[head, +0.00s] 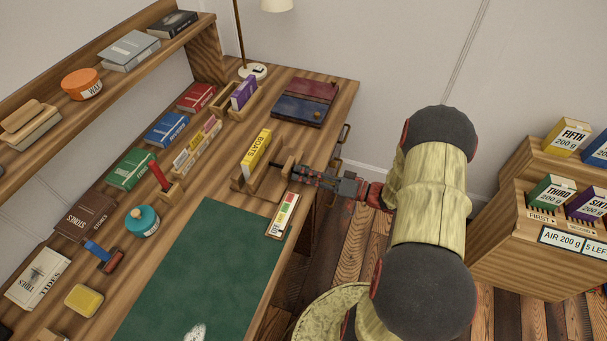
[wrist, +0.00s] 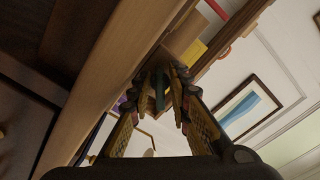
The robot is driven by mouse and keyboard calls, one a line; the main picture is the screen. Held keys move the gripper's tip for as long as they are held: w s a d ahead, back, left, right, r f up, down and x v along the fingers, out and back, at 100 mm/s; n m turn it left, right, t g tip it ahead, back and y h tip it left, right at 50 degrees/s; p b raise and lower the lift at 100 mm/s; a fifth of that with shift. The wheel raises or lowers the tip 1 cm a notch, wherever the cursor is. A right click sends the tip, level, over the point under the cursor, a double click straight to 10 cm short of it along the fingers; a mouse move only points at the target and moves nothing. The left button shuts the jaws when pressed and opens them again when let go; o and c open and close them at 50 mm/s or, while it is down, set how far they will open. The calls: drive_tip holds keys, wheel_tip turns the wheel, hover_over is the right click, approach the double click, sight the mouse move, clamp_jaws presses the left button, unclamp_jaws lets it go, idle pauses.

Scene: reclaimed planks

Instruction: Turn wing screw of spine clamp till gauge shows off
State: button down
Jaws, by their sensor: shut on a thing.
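The spine clamp (head: 240,183) is a wooden frame on the bench, with a yellow book marked BOATS (head: 256,153) upright in it. Its wing screw (head: 288,166) is on the right side, mostly hidden by my gripper (head: 296,171). My gripper is shut on the wing screw, reaching in from the right. In the wrist view my two fingers (wrist: 165,88) close around a dark piece between their tips. The gauge (head: 285,212) is a pale strip with coloured blocks on a wooden block, just in front of the clamp. Its reading is too small to tell.
A green mat (head: 192,270) covers the front bench. Books, a teal tin (head: 142,221) and a red-handled tool (head: 159,175) lie left of the clamp. A red and blue folder (head: 304,102) lies behind. Boxes stand on a cabinet (head: 535,240) at right.

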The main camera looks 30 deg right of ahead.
drive_tip(key=shift+f+n, duration=0.15)
drive_tip(key=shift+n, duration=0.85)
drive_tip(key=c, duration=1.9)
unclamp_jaws()
drive_tip(key=shift+d, duration=0.1)
drive_tip(key=v, duration=1.2)
